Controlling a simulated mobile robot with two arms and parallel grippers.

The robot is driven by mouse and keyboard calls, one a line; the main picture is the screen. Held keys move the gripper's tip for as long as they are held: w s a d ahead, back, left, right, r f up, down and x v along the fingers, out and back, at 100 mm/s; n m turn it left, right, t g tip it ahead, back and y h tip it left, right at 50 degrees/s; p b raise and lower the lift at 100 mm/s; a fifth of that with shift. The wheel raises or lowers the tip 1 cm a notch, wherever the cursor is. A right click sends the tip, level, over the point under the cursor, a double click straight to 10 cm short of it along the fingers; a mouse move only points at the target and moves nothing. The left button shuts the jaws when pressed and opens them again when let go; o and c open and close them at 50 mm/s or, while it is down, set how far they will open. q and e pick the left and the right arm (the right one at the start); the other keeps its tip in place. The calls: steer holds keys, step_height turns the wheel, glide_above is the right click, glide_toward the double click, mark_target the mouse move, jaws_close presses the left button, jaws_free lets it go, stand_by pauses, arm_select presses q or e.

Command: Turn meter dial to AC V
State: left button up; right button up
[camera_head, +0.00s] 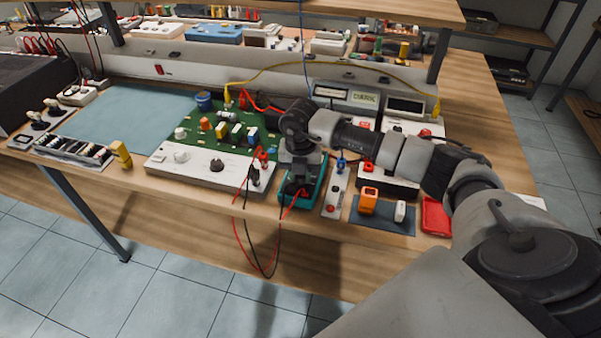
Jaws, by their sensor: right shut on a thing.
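The meter (319,188) is a teal handheld unit lying near the front edge of the wooden workbench (185,197). Red and black leads run from its lower end and loop over the bench edge. My right arm reaches in from the right, and my right gripper (299,186) points down onto the meter's face. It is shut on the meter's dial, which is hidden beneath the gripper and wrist. The dial's markings and the setting it points to cannot be read. My left gripper is not in view.
Left of the meter stands a white control box (200,167) with a black knob, with a green circuit board (222,130) behind it. To the right are a narrow switch panel (336,188), a blue-grey mat (383,217) with an orange block (368,201), and a red tray (436,216).

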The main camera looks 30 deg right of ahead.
steer(key=o, duration=0.9)
steer(key=shift+o, duration=0.2)
step_height(320, 180, up, 11)
steer(key=b, duration=0.1)
steer(key=shift+f, duration=0.1)
